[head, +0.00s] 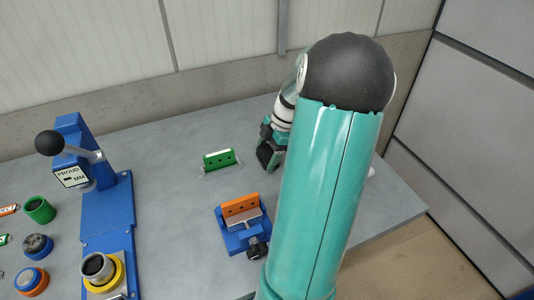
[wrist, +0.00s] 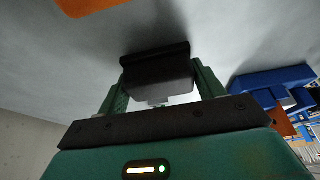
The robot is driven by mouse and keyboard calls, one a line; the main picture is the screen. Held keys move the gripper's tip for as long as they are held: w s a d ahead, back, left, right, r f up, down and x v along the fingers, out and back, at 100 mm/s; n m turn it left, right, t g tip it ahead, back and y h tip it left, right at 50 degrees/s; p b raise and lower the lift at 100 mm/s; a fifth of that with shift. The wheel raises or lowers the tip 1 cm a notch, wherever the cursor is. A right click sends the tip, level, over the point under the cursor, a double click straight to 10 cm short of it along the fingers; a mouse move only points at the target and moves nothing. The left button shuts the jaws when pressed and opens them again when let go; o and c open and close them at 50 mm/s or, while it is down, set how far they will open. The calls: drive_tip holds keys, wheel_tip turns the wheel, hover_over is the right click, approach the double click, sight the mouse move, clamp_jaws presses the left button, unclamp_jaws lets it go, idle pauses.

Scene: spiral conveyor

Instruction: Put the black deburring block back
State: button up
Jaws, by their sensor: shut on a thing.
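My gripper (head: 268,154) is at the far side of the grey table, partly hidden behind my own arm in the head view. In the wrist view its two green fingers are shut on the black deburring block (wrist: 157,72), one on each side. The block is dark, with a wider flat edge beyond the fingers. Close to the surface in the head view, a dark shape shows at the gripper's end, too small to tell block from fingers. I cannot tell whether the block touches the table.
A blue vise (head: 232,238) holding an orange block (head: 240,204) stands nearer. A blue press (head: 106,212) with a black ball handle (head: 50,143) and several round parts are at left. Bare table lies between the press and vise.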

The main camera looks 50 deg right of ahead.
drive_tip(key=shift+f, duration=0.15)
drive_tip(key=shift+f, duration=0.35)
drive_tip(key=shift+a+f, duration=0.1)
drive_tip(key=shift+f, duration=0.05)
